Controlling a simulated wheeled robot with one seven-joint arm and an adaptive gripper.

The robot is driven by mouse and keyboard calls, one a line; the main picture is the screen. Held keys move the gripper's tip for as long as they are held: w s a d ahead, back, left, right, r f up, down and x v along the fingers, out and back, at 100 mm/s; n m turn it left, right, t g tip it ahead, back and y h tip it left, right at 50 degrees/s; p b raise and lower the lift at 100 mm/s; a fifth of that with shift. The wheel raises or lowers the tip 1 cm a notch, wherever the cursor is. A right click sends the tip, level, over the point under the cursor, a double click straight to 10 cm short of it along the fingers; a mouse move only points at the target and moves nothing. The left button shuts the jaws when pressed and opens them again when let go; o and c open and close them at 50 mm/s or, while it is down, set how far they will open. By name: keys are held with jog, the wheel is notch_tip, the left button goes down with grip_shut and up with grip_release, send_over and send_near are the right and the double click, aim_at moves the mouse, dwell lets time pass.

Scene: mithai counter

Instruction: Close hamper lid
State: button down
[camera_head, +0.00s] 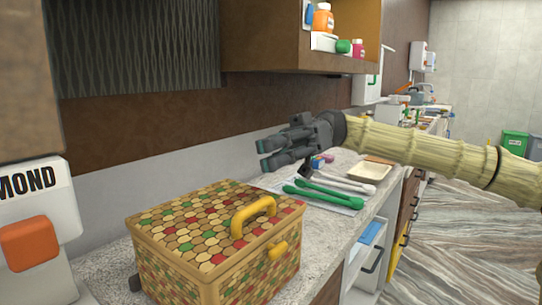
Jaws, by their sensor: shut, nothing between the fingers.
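The hamper (200,262) is a box with a colourful scale pattern in yellow, red, green and brown. It stands on the speckled counter at the lower middle of the head view. Its lid (190,222) lies flat on top and looks closed, with a yellow arched handle (254,212) on it. A yellow latch (278,250) shows on the front side. My gripper (264,155) is shut and empty. It is above the counter, behind and to the upper right of the hamper, apart from it, and points left.
Green tongs (322,196) and white tongs (345,183) lie on a sheet beyond the hamper, near a beige tray (369,171). A white machine with an orange part (28,243) stands at the left. An open shelf (300,40) with bottles hangs above.

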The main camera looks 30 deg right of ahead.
aim_at(284, 210)
jog(key=shift+s+d+f+n+b, duration=0.15)
jog(key=shift+s+f+b, duration=0.15)
jog(key=shift+f, duration=0.2)
jog(key=shift+s+d+f+n+b, duration=0.2)
jog(key=shift+f+b, duration=0.15)
jog(key=shift+f, duration=0.15)
jog(key=shift+s+d+f+b, duration=0.1)
jog(key=shift+s+f+b, duration=0.15)
jog(key=shift+f, duration=0.2)
jog(key=shift+s+d+f+b, duration=0.1)
jog(key=shift+s+f+b, duration=0.15)
jog(key=shift+f, duration=0.2)
jog(key=v, duration=1)
jog(key=shift+p, duration=0.3)
jog(key=shift+s+d, duration=0.1)
